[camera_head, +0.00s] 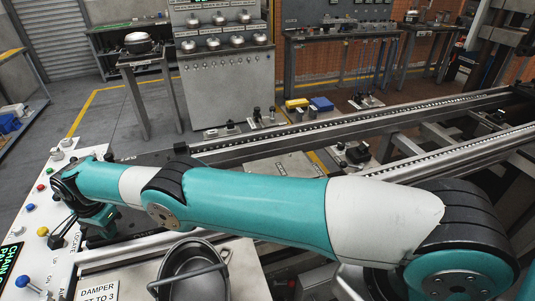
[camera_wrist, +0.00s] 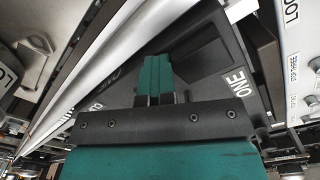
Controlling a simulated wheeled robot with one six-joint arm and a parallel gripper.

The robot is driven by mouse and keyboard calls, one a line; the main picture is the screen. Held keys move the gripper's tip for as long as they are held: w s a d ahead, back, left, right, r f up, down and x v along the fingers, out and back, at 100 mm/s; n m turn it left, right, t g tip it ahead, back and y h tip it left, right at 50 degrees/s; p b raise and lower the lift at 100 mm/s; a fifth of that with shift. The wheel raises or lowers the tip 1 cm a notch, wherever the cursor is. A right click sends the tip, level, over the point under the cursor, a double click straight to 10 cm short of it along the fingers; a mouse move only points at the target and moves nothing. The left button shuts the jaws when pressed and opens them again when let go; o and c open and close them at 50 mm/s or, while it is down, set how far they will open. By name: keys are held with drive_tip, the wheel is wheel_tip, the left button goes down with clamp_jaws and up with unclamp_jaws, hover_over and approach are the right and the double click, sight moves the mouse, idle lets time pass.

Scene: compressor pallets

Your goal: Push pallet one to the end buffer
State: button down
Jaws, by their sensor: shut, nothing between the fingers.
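A dark pallet marked ONE (camera_wrist: 205,70) fills the upper middle of the wrist view. The lettering shows on its right side and again, upside down, to the left. My gripper (camera_wrist: 154,72) has its two teal fingers together over the pallet's dark surface, with nothing between them. I cannot tell whether the fingertips touch the pallet. In the head view my arm crosses the picture and hides most of this area. I cannot make out the end buffer.
A conveyor rail (camera_head: 330,132) runs to the upper right behind my arm. A white control panel (camera_head: 55,200) with coloured buttons stands at the left. A metal pot (camera_head: 195,275) sits in front near a damper sign (camera_head: 98,290).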

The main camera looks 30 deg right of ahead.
drive_tip(key=shift+a+r+p, duration=0.75)
drive_tip(key=shift+a+r, duration=0.15)
drive_tip(key=shift+r, duration=0.1)
drive_tip(key=r+p, duration=0.1)
drive_tip(key=r, duration=0.2)
drive_tip(key=a+r+p, duration=0.1)
drive_tip(key=r, duration=0.1)
drive_tip(key=shift+w+p, duration=0.3)
drive_tip(key=shift+w, duration=0.1)
drive_tip(key=shift+w+d+r+p, duration=0.1)
drive_tip(key=shift+d+r+p, duration=0.15)
drive_tip(key=shift+r, duration=0.3)
drive_tip(key=shift+d+r+p, duration=0.2)
drive_tip(key=shift+r, duration=0.6)
